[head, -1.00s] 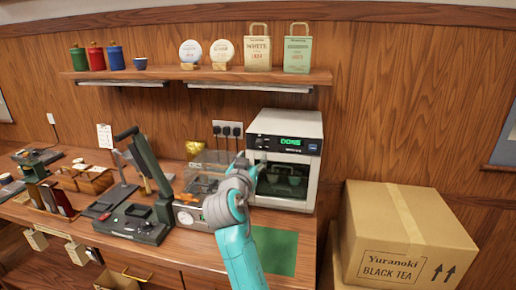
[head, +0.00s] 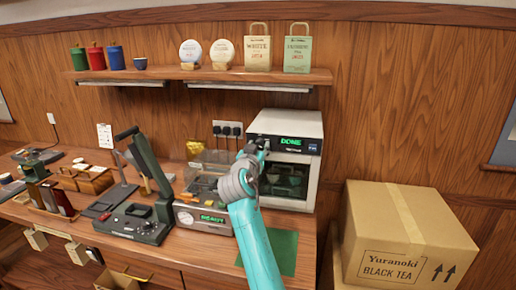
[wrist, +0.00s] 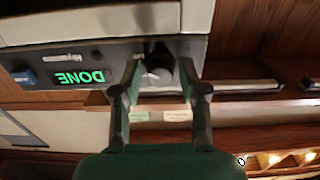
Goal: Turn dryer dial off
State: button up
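The dryer (head: 312,170) is a pale box with a dark front at the back of the counter. Its display (head: 291,142) reads DONE in green and shows upside down in the wrist view (wrist: 80,77). The dark round dial (wrist: 159,66) sits on the dryer's panel in the wrist view; my arm hides it in the head view. My gripper (head: 258,146) is at the upper left of the dryer front. In the wrist view my gripper (wrist: 160,72) has its fingers apart, one on each side of the dial, with small gaps seeming to show.
A device with a green READY display (head: 212,218) and a dark lever press (head: 140,220) stand left of my arm. A green mat (head: 283,250) lies in front of the dryer. A cardboard box (head: 400,235) stands at right. A shelf (head: 200,76) runs above.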

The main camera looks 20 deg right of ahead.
grip_shut()
jog(key=n, duration=0.5)
jog(key=shift+n, duration=0.3)
jog(key=n, duration=0.5)
jog(key=shift+n, duration=0.3)
jog(key=n, duration=0.6)
jog(key=shift+r, duration=0.1)
jog(key=n, duration=0.6)
jog(key=shift+n, duration=0.3)
